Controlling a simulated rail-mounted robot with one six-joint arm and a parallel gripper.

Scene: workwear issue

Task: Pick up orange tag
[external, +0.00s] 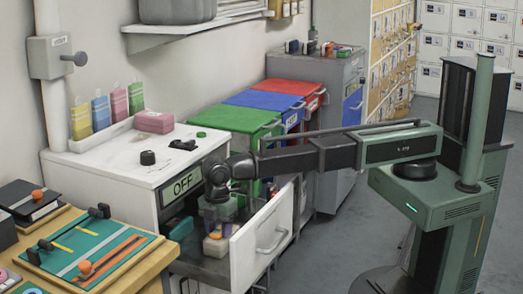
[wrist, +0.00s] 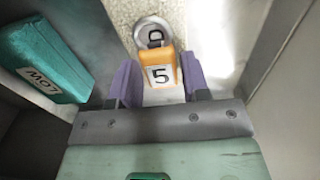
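The orange tag (wrist: 160,72), marked with a black 5, shows in the wrist view with a round metal piece (wrist: 154,34) at its far end. My gripper (wrist: 161,78) has its two purple fingers apart, one on each side of the tag. It looks open, with small gaps beside the tag; I cannot tell whether either finger touches it. In the external view my gripper (external: 218,212) points down into the open drawer (external: 262,238). A small orange thing (external: 215,236) shows below it there, partly hidden by the gripper.
A teal block marked LOW (wrist: 45,60) lies left of the fingers in the drawer. The drawer walls stand close by. The white counter (external: 110,160) above holds a pink block (external: 154,122) and small black items. A workbench with a green board (external: 90,248) stands at front left.

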